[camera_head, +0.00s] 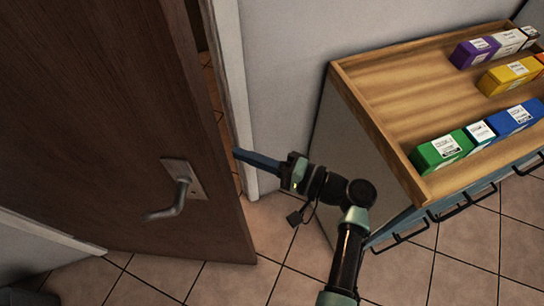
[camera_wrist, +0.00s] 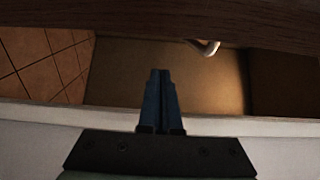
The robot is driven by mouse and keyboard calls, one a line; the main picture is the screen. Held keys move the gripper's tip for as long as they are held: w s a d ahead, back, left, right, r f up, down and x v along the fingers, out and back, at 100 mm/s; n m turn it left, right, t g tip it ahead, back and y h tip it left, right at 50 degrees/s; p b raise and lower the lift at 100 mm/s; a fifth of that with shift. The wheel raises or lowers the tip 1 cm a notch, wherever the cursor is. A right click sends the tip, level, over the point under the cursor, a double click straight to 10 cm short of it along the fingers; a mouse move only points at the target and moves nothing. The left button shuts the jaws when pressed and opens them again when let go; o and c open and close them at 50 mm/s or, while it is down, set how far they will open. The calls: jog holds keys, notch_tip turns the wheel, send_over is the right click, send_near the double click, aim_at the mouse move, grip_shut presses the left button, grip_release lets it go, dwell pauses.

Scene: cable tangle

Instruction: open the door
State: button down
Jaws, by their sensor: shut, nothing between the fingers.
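The dark brown door (camera_head: 100,110) stands ajar at the left in the head view. Its metal lever handle (camera_head: 181,188) is on the near face, close to the free edge. A gap with floor tiles beyond shows between the door and the white frame (camera_head: 232,85). My gripper (camera_head: 236,153) is shut and empty, its blue fingers pointing left at the gap, just beside the door's edge. In the wrist view the shut fingers (camera_wrist: 160,76) point toward the door's edge (camera_wrist: 110,15), apparently short of it. A pale curved lever (camera_wrist: 206,47) shows beyond the edge.
A wooden-topped cabinet (camera_head: 347,70) with dark drawer handles stands right of my arm, holding several coloured boxes (camera_head: 443,148). The grey wall lies between cabinet and frame. Tiled floor (camera_head: 215,283) is clear in front of the door.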

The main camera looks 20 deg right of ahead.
jog(key=s, duration=0.1)
jog(key=s+a+p, duration=0.1)
jog(key=s, duration=0.1)
jog(key=shift+s+a, duration=0.3)
jog(key=shift+a, duration=0.05)
jog(key=shift+s+p, duration=0.1)
jog(key=shift+p, duration=0.2)
